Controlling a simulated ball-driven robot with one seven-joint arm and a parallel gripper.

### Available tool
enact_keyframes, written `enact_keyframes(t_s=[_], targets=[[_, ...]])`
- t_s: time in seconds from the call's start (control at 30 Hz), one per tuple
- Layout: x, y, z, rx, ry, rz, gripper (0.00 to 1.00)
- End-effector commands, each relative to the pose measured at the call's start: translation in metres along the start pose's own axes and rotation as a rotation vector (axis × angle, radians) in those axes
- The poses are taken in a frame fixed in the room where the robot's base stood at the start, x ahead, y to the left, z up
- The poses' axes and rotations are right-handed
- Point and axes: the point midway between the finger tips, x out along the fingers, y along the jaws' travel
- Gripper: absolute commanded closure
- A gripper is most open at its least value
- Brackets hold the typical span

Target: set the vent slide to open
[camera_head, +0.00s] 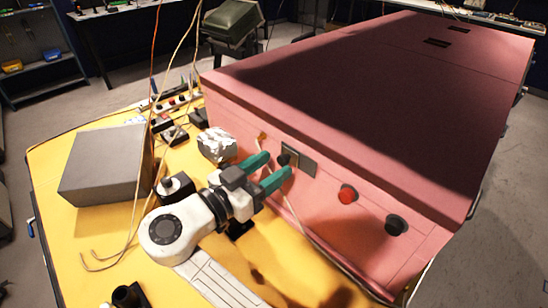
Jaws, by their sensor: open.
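The vent slide looks to be the small plate with a dark knob (287,158) on the front face of the pink foam enclosure (345,229). A grey-green plate (301,160) sits just right of the dark knob. My gripper (279,166) has two teal fingers, apart and pointing at the panel close to the knob. Nothing shows between the fingers. I cannot tell whether a finger touches the knob. The slide's setting cannot be read at this size, and the fingers partly cover the area below the plate.
A red knob (347,194) and a black knob (395,225) sit further right on the panel. A grey box (103,163), a crumpled silver lump (217,145) and a black device (175,187) stand on the yellow table (58,190). Cables hang at left.

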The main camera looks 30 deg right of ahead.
Motion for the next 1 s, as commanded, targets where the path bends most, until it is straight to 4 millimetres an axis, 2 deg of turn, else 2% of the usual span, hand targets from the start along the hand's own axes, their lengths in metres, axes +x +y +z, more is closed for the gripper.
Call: enact_keyframes(t_s=[0.17, 0.47, 1.0], targets=[[0.014, 0.0, -0.001, -0.001, 0.001, 0.0, 0.49], [0.016, 0.0, 0.0, -0.001, 0.0, 0.0, 0.49], [0.015, 0.0, 0.0, 0.0, 0.0, -0.001, 0.99]])
